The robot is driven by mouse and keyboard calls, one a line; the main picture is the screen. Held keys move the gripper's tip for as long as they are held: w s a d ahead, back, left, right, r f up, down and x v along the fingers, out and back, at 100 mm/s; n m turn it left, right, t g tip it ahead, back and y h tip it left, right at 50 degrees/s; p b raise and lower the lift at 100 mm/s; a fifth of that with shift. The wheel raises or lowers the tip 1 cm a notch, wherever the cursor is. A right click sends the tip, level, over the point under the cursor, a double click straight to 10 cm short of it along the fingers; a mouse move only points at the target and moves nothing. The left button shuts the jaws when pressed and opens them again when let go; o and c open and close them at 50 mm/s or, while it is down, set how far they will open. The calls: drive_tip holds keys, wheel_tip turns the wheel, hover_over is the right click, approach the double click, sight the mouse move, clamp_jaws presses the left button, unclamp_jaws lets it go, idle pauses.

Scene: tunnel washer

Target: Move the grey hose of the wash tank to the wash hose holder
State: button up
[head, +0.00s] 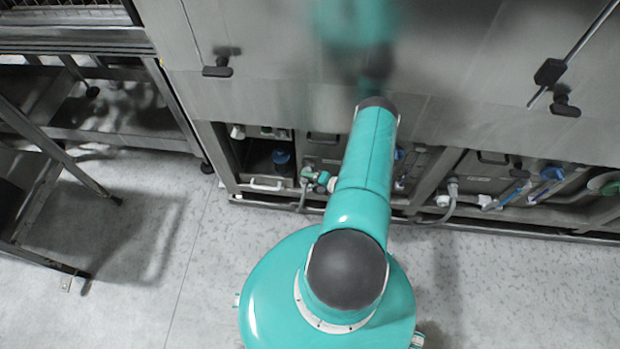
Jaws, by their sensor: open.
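A grey hose (301,197) hangs from a fitting with teal and white parts in the open bay left of my arm. A second grey hose (446,211) curves down from a pale fitting (453,188) in the bay right of my arm. I cannot tell which one belongs to the wash tank. I cannot make out the wash hose holder. The forearm and my gripper do not show; the upper arm covers part of the bays. A blurred teal reflection shows on the steel panel above.
The steel machine front (255,60) has protruding latch handles (217,66) and a low frame rail along the floor. Blue-handled parts (552,174) sit in the right bays. A metal stand (40,170) is at the left.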

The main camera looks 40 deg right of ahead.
drive_tip(key=v, duration=1.2)
drive_tip(key=shift+s+r, duration=0.25)
drive_tip(key=shift+s, duration=0.05)
